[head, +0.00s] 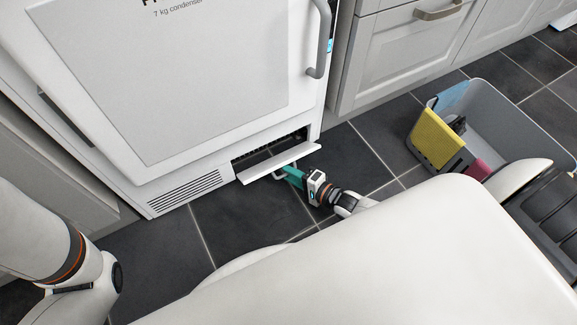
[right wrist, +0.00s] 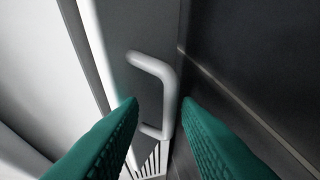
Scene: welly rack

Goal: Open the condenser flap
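The white condenser flap (head: 277,163) at the bottom right of the white dryer (head: 190,80) is tilted outward, with the dark opening (head: 268,146) showing behind it. Its pale loop handle (right wrist: 167,78) shows in the right wrist view. My right gripper (head: 284,170) is low at the outer side of the flap. In the right wrist view its two green fingers (right wrist: 160,102) are apart, with the handle's bar between their tips and gaps visible beside it. My left arm shows at the left of the head view, but its gripper is out of view.
A grey bin (head: 515,105) with a yellow item (head: 436,138) and a pink item stands on the dark tiled floor at the right. Cabinets (head: 400,50) flank the dryer. The tiles (head: 235,215) in front of the dryer are partly clear.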

